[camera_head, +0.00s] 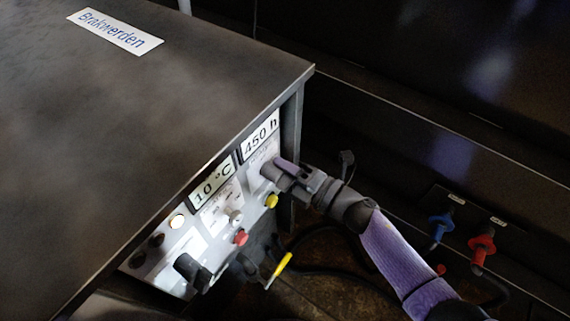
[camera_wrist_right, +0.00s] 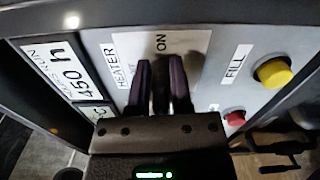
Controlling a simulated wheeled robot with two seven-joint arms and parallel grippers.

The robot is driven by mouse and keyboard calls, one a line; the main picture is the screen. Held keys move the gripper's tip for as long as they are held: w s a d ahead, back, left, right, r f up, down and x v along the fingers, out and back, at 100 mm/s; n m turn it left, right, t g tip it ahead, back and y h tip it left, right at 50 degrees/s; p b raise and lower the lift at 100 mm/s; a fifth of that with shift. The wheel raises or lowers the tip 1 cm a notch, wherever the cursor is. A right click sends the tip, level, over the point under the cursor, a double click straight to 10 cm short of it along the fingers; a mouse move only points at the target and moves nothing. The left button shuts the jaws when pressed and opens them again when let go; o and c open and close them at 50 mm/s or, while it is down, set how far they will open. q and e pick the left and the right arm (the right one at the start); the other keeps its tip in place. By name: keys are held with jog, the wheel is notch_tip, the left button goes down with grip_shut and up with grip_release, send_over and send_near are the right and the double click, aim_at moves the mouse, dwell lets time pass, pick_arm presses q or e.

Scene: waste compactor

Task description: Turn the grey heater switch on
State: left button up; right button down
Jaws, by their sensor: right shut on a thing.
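My right gripper (camera_head: 278,169) reaches in from the right to the upper right of the front control panel. In the right wrist view its two dark fingers (camera_wrist_right: 161,72) straddle the grey heater switch (camera_wrist_right: 161,98), a dark piece showing between them. The fingers are shut on it. A white plate (camera_wrist_right: 172,43) behind reads "HEATER" along its left side and "ON" near the top. The fingers hide most of the switch, so I cannot tell which way it points. My left gripper is not in view.
The panel has a "450 h" display (camera_head: 259,136), a "10 °C" display (camera_head: 211,184), a yellow button (camera_head: 271,201), a red button (camera_head: 240,238) and a black knob (camera_head: 187,267). Blue (camera_head: 440,228) and red (camera_head: 481,249) valve handles stand at the right. A yellow-handled lever (camera_head: 279,268) hangs below.

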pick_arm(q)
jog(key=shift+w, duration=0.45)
pick_arm(e)
jog(key=shift+s+a+f+m, duration=0.1)
jog(key=shift+s+f+m, duration=0.15)
jog(key=shift+f+m, duration=0.2)
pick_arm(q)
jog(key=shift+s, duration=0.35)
pick_arm(e)
jog(key=c, duration=0.6)
grip_release()
jog(key=shift+a+r, duration=0.1)
jog(key=shift+r, duration=0.1)
pick_arm(q)
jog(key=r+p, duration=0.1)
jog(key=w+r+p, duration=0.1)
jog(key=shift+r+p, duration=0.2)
jog(key=shift+p, duration=0.2)
pick_arm(e)
jog(key=v, duration=1)
jog(key=shift+w, duration=0.1)
